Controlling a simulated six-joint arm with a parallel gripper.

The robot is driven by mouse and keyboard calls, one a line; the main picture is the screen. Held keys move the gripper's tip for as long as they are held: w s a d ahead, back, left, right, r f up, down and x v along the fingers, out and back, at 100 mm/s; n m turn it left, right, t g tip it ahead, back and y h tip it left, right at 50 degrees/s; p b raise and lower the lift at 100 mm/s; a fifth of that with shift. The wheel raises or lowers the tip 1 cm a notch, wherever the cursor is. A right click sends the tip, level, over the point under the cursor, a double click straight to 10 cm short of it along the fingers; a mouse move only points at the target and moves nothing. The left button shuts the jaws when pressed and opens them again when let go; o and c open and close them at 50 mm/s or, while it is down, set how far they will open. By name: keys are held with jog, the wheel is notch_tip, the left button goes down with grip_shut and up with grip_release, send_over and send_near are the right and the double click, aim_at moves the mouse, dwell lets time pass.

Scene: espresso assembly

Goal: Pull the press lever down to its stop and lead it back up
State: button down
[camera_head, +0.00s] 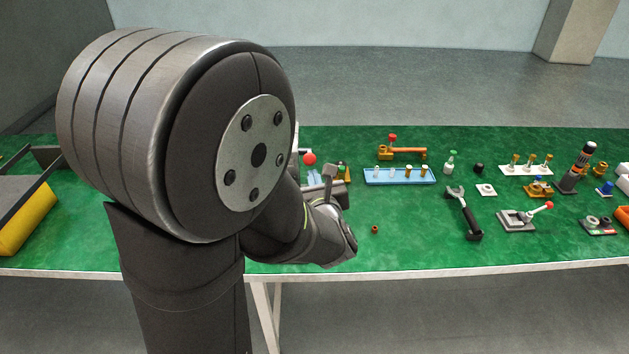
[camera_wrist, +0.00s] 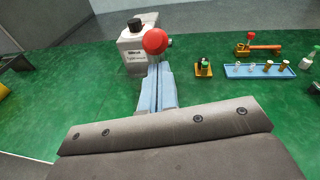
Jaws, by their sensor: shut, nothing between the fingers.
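The press lever shows as a red ball knob (camera_wrist: 154,41) in the wrist view, in front of a pale box-shaped machine (camera_wrist: 131,58) with a black top and dark lettering. The knob also shows in the head view (camera_head: 309,158), just right of my arm. My gripper (camera_wrist: 157,72) has its light blue fingers shut with nothing between them. The fingertips point at the knob from the near side, close below it in the picture; I cannot tell whether they touch it. The lever's shaft is hidden. In the head view my arm covers most of the machine.
To the right are a small yellow stand (camera_wrist: 203,69) with a green-topped item, and a blue tray (camera_head: 400,184) with several small cylinders. A black-handled tool (camera_head: 465,214) and several small parts lie farther right. Green table is bare around a small orange ring (camera_head: 375,229).

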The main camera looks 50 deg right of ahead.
aim_at(312, 158)
jog(key=shift+r, duration=0.1)
jog(key=shift+g+y, duration=0.7)
jog(key=shift+g, duration=0.1)
jog(key=shift+w+d+r, duration=0.2)
jog(key=shift+r, duration=0.4)
jog(key=shift+w+d+r, duration=0.15)
jog(key=shift+r, duration=0.5)
jog(key=shift+w+d+r, duration=0.2)
jog(key=shift+r, duration=0.4)
jog(key=shift+w+d+r+m+g+y, duration=0.1)
jog(key=shift+w+d+r+g+y, duration=0.3)
jog(key=shift+r, duration=0.4)
jog(key=shift+w+d+r+m+g+y, duration=0.1)
jog(key=shift+w+d+r+g+y, duration=0.15)
jog(key=shift+w+d+r+g, duration=0.4)
jog(key=shift+w+d+r+m+g+y, duration=0.1)
jog(key=shift+w+d+r+g+y, duration=0.2)
jog(key=shift+r, duration=0.65)
jog(key=w+d+r+g+y, duration=0.1)
jog(key=w+d+r, duration=0.3)
jog(key=w+d, duration=0.1)
jog(key=shift+r, duration=0.2)
jog(key=shift+y, duration=0.25)
